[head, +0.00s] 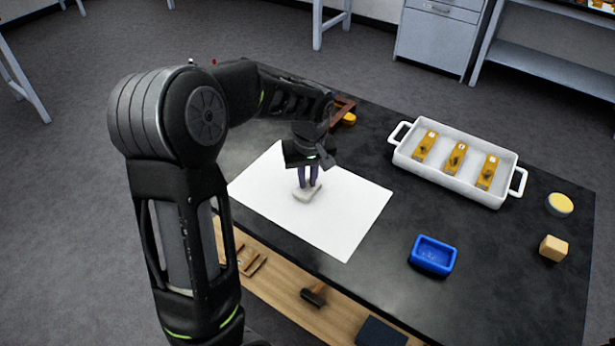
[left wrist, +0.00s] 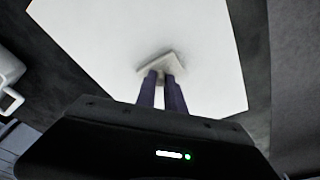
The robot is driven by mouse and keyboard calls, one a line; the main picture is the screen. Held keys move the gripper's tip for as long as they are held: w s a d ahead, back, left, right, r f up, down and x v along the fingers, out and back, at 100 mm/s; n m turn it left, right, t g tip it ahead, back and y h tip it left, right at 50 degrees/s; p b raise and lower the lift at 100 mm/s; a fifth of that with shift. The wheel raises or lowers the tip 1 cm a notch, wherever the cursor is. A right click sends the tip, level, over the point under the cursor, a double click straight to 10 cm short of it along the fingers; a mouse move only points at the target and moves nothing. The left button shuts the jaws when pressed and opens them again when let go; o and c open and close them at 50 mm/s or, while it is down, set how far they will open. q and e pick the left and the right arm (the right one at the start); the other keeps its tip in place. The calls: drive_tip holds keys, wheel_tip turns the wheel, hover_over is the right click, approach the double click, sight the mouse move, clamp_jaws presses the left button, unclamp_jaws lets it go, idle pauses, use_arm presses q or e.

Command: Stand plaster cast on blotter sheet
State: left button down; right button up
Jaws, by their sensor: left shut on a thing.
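The plaster cast (head: 306,194) is a small pale block at the middle of the white blotter sheet (head: 345,225). My left gripper (head: 308,183) comes down from above and is shut on the cast with its two dark purple fingers. In the left wrist view the cast (left wrist: 158,63) shows at the fingertips, over the white sheet (left wrist: 215,45). The cast is at or just above the sheet; I cannot tell whether it touches. The fingers hide part of the cast. My right gripper is not in view.
A white two-handled tray (head: 402,157) with several yellow labelled pieces stands at the back right. A blue dish (head: 432,255), a round yellow-topped pot (head: 559,204) and a tan block (head: 553,248) stand on the dark table (head: 490,300). A wooden shelf (head: 270,285) below holds tools.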

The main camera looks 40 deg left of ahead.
sight(309, 193)
use_arm(q)
drive_tip(key=c, duration=1.4)
unclamp_jaws()
drive_tip(key=shift+f, duration=0.1)
drive_tip(key=shift+c, duration=0.2)
wheel_tip(309, 193, up, 12)
drive_tip(key=s+d, duration=0.1)
drive_tip(key=shift+d, duration=0.15)
drive_tip(key=shift+s, duration=0.1)
